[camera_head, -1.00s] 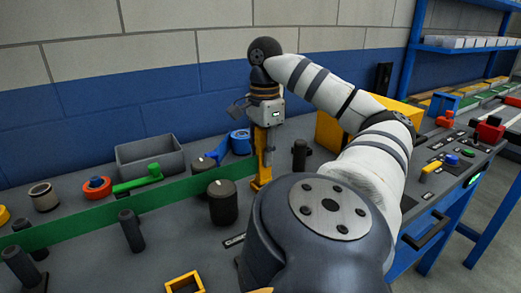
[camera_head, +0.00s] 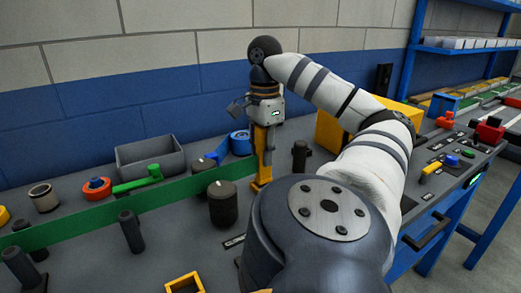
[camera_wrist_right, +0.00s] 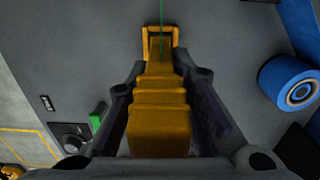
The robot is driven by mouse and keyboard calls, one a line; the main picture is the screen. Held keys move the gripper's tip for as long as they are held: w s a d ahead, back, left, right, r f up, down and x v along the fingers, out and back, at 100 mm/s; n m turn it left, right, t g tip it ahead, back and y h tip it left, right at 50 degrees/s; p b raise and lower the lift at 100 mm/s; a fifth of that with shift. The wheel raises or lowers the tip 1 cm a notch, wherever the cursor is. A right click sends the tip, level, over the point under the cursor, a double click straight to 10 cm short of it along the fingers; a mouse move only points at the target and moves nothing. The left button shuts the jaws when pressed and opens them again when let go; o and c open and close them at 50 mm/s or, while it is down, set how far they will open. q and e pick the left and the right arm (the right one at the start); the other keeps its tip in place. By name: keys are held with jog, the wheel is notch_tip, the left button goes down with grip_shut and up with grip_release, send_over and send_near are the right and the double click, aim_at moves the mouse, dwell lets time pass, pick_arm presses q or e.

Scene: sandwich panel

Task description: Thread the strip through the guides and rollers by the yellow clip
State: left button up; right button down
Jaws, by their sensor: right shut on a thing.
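My right gripper (camera_head: 265,122) points down over the bench and is shut on the yellow clip (camera_head: 262,172). The clip also shows between the fingers in the right wrist view (camera_wrist_right: 160,128). The green strip (camera_head: 75,227) runs from the left edge of the head view up to the clip, standing on edge. In the wrist view the strip (camera_wrist_right: 161,14) is a thin green line leaving the clip. A wide dark roller (camera_head: 222,205) and thin dark posts (camera_head: 131,232) stand on the near side of the strip. My left gripper is not in view.
A blue roll (camera_head: 240,143) lies behind the strip, close to the clip. A grey bin (camera_head: 150,160), a green handle (camera_head: 137,183) and a red ring (camera_head: 97,188) are farther left. A dark post (camera_head: 300,156) stands right of the clip. A yellow square frame (camera_head: 185,283) is in front.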

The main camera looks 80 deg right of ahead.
jog(key=shift+f, duration=1.1)
jog(key=c, duration=1.3)
grip_release()
notch_tip(320, 180, up, 9)
